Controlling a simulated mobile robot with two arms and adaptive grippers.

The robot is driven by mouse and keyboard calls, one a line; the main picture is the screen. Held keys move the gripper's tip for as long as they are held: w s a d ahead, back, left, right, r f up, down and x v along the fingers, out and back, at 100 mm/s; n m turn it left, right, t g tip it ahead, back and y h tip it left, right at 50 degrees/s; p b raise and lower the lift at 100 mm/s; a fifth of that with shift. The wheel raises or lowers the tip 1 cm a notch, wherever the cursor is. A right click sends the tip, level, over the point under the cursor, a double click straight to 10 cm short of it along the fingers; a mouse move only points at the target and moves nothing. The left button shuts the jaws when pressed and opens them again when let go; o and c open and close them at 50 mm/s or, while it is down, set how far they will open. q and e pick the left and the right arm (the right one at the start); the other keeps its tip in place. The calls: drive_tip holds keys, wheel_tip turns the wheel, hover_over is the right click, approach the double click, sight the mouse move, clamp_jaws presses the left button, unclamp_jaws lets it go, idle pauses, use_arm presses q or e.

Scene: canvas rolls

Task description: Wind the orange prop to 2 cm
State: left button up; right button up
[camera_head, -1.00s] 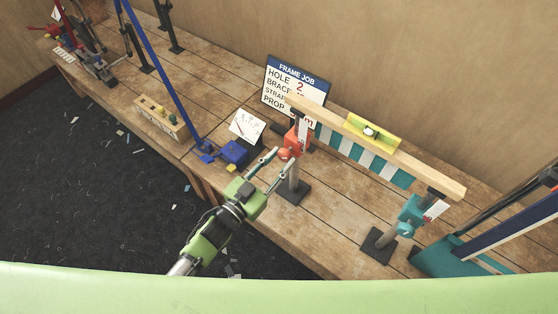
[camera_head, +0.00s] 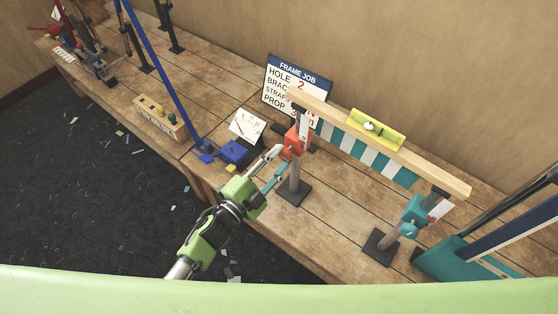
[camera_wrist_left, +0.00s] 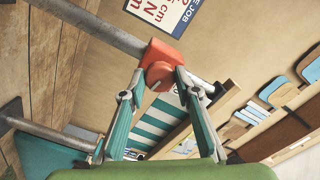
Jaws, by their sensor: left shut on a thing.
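The orange prop (camera_head: 296,141) stands on a grey post with a dark square foot on the bench. My left gripper (camera_head: 281,153) reaches it from the front left and is shut on its orange knob. In the left wrist view, the knob (camera_wrist_left: 159,73) sits between the two fingertips, below the orange housing (camera_wrist_left: 165,53). The prop's scale is too small to read. A wooden beam (camera_head: 335,117) lies across the orange prop and a teal prop (camera_head: 413,216). A yellow-green level (camera_head: 384,138) rests on the beam. My right gripper is out of view.
A "FRAME JOB" board (camera_head: 292,82) stands behind the orange prop, partly covered by the beam. A teal-and-white striped strip (camera_head: 365,152) hangs under the beam. A blue clamp (camera_head: 235,151) and a paper sheet (camera_head: 246,125) lie left of the prop. Bench front is mostly clear.

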use_arm(q)
drive_tip(key=shift+m+b, duration=0.4)
drive_tip(key=shift+m, duration=1.3)
drive_tip(key=o, duration=1.1)
drive_tip(key=v, duration=1.2)
